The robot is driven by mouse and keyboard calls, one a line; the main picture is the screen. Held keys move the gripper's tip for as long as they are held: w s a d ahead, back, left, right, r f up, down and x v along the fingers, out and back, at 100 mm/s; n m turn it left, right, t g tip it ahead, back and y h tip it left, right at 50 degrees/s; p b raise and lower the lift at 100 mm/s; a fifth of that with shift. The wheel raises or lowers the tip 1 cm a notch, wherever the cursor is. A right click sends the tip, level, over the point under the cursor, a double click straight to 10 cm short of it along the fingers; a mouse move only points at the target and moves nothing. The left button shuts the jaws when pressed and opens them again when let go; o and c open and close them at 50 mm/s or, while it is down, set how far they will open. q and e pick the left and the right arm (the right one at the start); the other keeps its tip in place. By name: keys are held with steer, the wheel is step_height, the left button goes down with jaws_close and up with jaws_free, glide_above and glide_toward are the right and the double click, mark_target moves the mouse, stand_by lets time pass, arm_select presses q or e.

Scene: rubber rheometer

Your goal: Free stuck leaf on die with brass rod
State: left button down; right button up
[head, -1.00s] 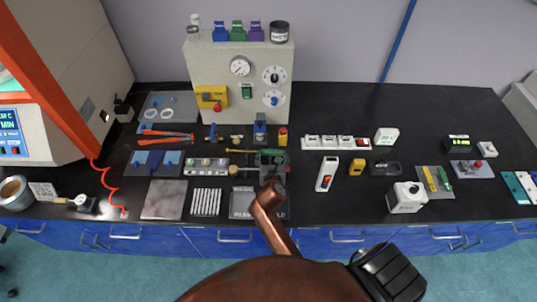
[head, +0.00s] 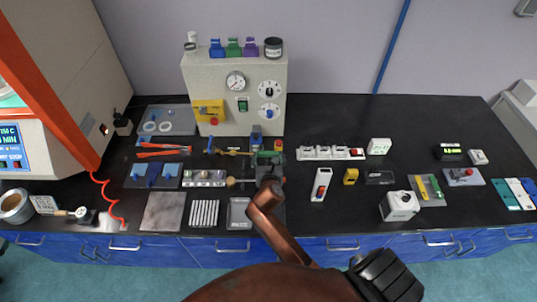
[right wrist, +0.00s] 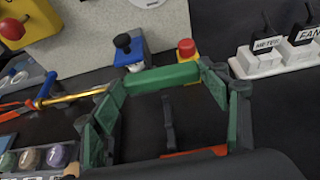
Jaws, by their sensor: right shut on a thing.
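My right gripper (head: 268,158) is shut on the green handle (right wrist: 162,78) of the brass rod, above the bench near the front of the white gauge cabinet. The brass rod (head: 231,152) points left from the gripper; in the right wrist view the rod (right wrist: 80,97) runs out past the left finger near a blue-tipped piece. I cannot make out the die or a stuck leaf clearly in either view. My left gripper is not in view.
The gauge cabinet (head: 235,125) stands behind the gripper. A blue-topped piece (right wrist: 130,48) and a red-topped yellow piece (right wrist: 187,50) stand close by. A sample tray (head: 204,178) lies left. White switch blocks (head: 330,153) stand right.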

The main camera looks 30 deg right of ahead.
steer(key=shift+n+t+y, duration=0.3)
steer(key=shift+s+a+f+b, duration=0.1)
steer(key=shift+f+b, duration=0.25)
steer(key=shift+f, duration=1.35)
steer(key=shift+s+f+b, duration=0.1)
steer(key=shift+f+b, duration=0.25)
steer(key=shift+f, duration=1.3)
steer(key=o, duration=1.3)
steer(key=c, duration=0.5)
steer(key=shift+s, duration=0.1)
steer(key=v, duration=1.1)
steer(key=shift+s+a+r, duration=0.2)
steer(key=shift+s+r, duration=0.05)
steer(key=shift+s, duration=0.05)
